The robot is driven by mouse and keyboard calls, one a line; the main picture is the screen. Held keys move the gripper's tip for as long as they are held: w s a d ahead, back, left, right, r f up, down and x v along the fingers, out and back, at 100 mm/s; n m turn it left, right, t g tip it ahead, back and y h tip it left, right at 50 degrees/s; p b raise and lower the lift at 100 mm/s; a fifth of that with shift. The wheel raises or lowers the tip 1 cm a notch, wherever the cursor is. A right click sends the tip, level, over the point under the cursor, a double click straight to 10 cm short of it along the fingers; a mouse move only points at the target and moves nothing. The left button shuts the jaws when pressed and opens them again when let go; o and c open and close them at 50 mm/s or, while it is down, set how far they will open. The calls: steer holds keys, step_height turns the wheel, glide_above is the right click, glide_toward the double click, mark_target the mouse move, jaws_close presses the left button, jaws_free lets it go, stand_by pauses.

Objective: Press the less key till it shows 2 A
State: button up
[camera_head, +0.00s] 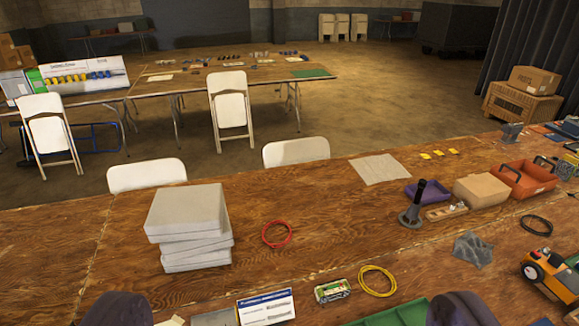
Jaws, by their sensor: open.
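My gripper (290,310) shows at the bottom edge as two dark purple fingers set wide apart, open, with nothing held between them. No less key and no reading in A can be made out in this view. A small box with a green and yellow face (332,290) lies on the wooden table (330,225), between and beyond the fingers; I cannot tell whether it is the charger. A white printed card (266,306) stands left of it.
A stack of grey slabs (190,228) stands at left. A red ring (277,233) and a yellow coil (377,281) lie near the middle. A black upright tool (414,206), an orange tray (524,179) and an orange machine (552,276) are at right. White chairs (296,151) line the far edge.

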jaws_close()
stand_by(1.5)
